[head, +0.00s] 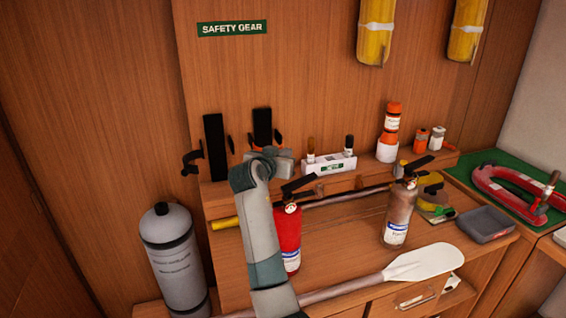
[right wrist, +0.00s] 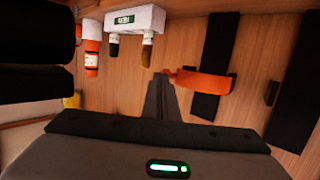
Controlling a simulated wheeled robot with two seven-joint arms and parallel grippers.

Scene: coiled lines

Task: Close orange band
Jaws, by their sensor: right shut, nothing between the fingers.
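The orange band (right wrist: 203,82) shows in the right wrist view as a short curved strap across a black upright plate (right wrist: 216,58) on the wooden wall. In the head view only a bit of orange (head: 257,148) shows there, mostly hidden behind my right gripper (head: 277,158). In the right wrist view my right gripper's dark fingers (right wrist: 161,84) are shut and empty, with their tips by the band's left end. I cannot tell whether they touch it. My left gripper is not in view.
A red extinguisher (head: 288,238) stands beside my right forearm, with a brownish extinguisher (head: 399,216) farther right. A white box (head: 331,167) and an orange-and-white bottle (head: 391,125) stand on the ledge. A paddle (head: 420,265) lies across the front. A grey cylinder (head: 172,255) stands at left.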

